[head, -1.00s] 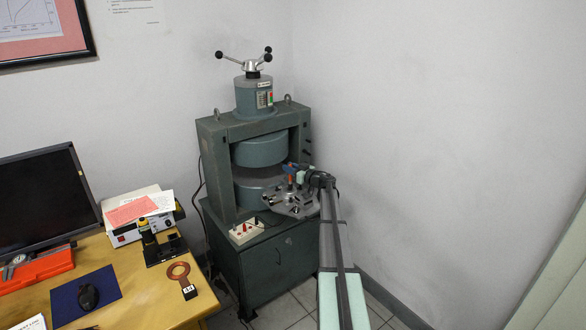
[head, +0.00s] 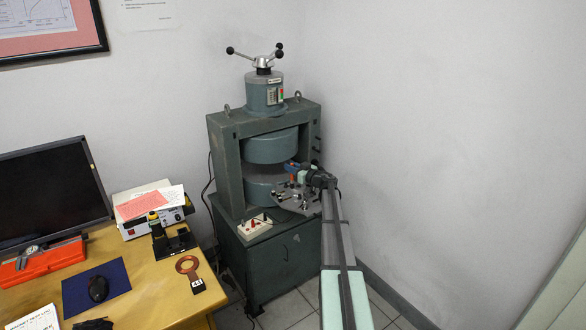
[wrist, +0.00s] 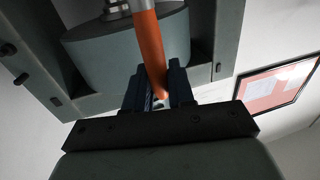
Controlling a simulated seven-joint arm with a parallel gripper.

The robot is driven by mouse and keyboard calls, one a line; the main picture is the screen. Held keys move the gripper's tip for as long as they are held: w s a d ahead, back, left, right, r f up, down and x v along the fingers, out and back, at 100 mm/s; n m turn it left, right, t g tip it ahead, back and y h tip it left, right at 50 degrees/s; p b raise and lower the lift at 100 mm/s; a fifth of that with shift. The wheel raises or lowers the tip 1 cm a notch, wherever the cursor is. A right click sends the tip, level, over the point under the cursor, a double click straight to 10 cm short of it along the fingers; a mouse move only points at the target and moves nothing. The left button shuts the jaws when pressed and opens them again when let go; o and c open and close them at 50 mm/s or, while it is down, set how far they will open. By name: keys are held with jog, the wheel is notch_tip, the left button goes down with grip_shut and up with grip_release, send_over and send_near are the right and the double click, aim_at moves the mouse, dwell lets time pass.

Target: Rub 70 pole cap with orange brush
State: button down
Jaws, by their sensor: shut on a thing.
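My gripper (wrist: 157,92) is shut on the orange brush (wrist: 149,45), whose orange shaft extends away from the fingers in the wrist view. Its bristle end is out of that picture. In the head view my gripper (head: 297,176) and the small orange shaft (head: 292,179) are at the right front of the magnet gap. No 70 marking is readable.
The green magnet frame (head: 229,165) encloses the gap between upper coil (head: 270,147) and lower coil (head: 262,190). A metal plate with several knobs (head: 288,197) sits below my gripper. A switch box (head: 254,226) is in front. The desk (head: 150,291) stands left; a wall is right.

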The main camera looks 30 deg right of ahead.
jog(key=shift+r, duration=0.1)
jog(key=shift+r, duration=2.95)
jog(key=shift+r, duration=0.15)
jog(key=shift+r, duration=1.35)
